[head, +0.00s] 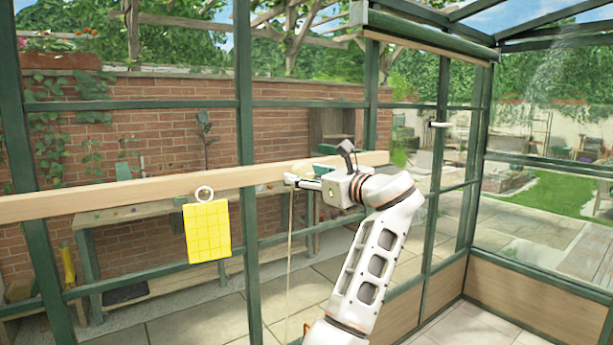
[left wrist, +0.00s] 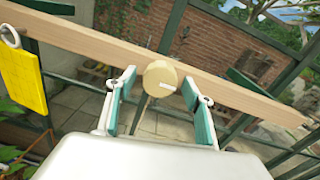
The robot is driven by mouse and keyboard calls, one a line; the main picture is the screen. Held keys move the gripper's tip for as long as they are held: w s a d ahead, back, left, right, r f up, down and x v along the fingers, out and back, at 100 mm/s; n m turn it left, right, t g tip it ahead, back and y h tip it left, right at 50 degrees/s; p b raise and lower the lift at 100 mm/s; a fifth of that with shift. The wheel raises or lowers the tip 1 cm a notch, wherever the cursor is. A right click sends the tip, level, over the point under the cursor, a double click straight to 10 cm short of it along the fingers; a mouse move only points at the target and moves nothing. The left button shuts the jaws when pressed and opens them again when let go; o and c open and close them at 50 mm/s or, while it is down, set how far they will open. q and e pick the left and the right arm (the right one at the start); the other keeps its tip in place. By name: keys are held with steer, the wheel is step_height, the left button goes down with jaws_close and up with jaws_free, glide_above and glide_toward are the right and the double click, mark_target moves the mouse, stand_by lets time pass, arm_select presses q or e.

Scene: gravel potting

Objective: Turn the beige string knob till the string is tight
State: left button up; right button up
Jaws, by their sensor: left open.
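The round beige knob (left wrist: 158,79), with a short white mark on its face, sits on the wooden beam (left wrist: 250,100) in the left wrist view. My left gripper (left wrist: 162,102) is open, its teal finger pads left and right of the knob with a gap on each side. In the head view my left gripper (head: 305,182) is at the beam, and I cannot clearly make out the knob there. A thin pale string (head: 290,240) hangs below the gripper and looks nearly straight. My right gripper is not in view.
A yellow gridded card (head: 207,232) hangs by a white ring from the beam to the left; it also shows in the left wrist view (left wrist: 22,80). Green greenhouse posts (head: 245,150) stand behind the beam. A potting bench (head: 130,218) lies beyond the glass.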

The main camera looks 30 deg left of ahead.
arm_select(q)
steer(key=v, duration=0.7)
steer(key=shift+d, duration=0.15)
steer(key=w+f+t+h, duration=0.2)
steer(key=w+f+h, duration=0.1)
steer(key=f, duration=1)
steer(key=w+f+t+h, duration=0.2)
steer(key=f, duration=1)
steer(key=s+d+f+n+t+h, duration=0.1)
steer(key=s+d+f+n+h, duration=0.15)
steer(key=f, duration=0.85)
steer(key=s+d+f+n+h, duration=0.1)
steer(key=s+f+h, duration=0.2)
steer(key=f, duration=0.8)
steer(key=s+d+f+n+h, duration=0.2)
steer(key=s+d+f+n, duration=0.1)
steer(key=s+f, duration=0.45)
steer(key=s+d+f+n+h, duration=0.2)
steer(key=s+f+n+h, duration=0.1)
steer(key=s+f, duration=0.45)
steer(key=s+d+f+n+h, duration=0.1)
steer(key=s+d+f+n, duration=0.1)
steer(key=s, duration=0.6)
steer(key=s+d+f+n+h, duration=0.2)
steer(key=s+n, duration=0.3)
steer(key=s, duration=0.3)
steer(key=shift+s+f+g, duration=0.25)
steer(key=shift+s+g, duration=0.05)
steer(key=shift+s, duration=0.1)
